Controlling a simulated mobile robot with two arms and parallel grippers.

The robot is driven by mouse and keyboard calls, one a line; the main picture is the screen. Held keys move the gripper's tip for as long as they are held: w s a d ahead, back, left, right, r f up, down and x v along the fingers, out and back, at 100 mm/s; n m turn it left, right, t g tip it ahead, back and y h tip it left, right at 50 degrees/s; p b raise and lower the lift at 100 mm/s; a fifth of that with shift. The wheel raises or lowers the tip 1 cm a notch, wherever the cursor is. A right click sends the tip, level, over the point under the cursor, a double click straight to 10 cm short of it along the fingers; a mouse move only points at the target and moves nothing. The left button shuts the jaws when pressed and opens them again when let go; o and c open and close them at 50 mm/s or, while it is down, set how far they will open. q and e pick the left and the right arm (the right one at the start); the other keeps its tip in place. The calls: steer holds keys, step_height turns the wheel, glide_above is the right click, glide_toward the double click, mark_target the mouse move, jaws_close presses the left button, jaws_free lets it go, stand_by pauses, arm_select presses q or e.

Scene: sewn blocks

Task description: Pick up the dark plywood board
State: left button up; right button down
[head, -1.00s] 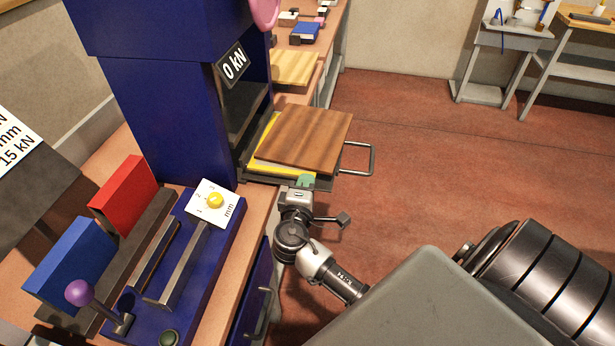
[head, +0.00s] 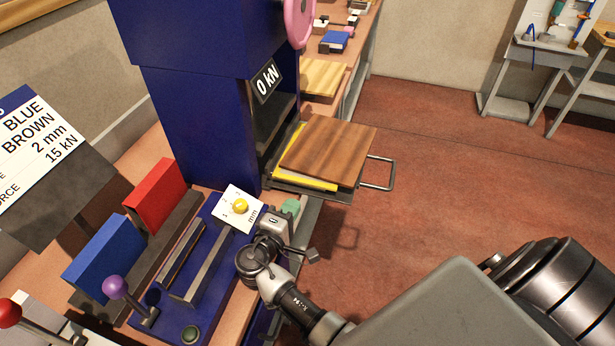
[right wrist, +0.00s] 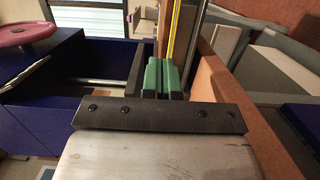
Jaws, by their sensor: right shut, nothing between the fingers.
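The dark brown wood-grained board (head: 328,150) lies on a yellow sheet (head: 290,172), both on a pulled-out tray (head: 330,193) with a metal handle at the blue press. The board sits slightly askew, overhanging part of the sheet. My right gripper (head: 290,207) has green fingertips and is shut and empty, in front of the tray's near left corner and apart from the board. Its shut fingertips (right wrist: 163,78) also show in the right wrist view, beside a yellow strip and a brown surface that I cannot identify for sure. My left gripper is not in view.
The blue press (head: 195,110) reads 0 kN. A dial plate (head: 240,208), a purple-knobbed lever (head: 130,300) and red (head: 155,195) and blue (head: 103,258) blocks stand left of my right gripper. A lighter board (head: 323,77) lies farther back. The floor at right is open.

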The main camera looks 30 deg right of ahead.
mark_target(325, 178)
steer(key=p+x, duration=0.2)
steer(key=x, duration=0.7)
steer(key=shift+p, duration=0.3)
steer(key=shift+w+d, duration=0.25)
steer(key=shift+d, duration=0.2)
steer(key=shift+s+d+f, duration=0.1)
steer(key=shift+d+f, duration=0.05)
steer(key=shift+d, duration=0.2)
steer(key=shift+s+d+b, duration=0.2)
steer(key=shift+d+b, duration=0.25)
steer(key=shift+d, duration=0.15)
steer(key=shift+s+d+b, duration=0.15)
steer(key=shift+d+b, duration=0.25)
steer(key=shift+d, duration=0.65)
steer(key=shift+a, duration=0.1)
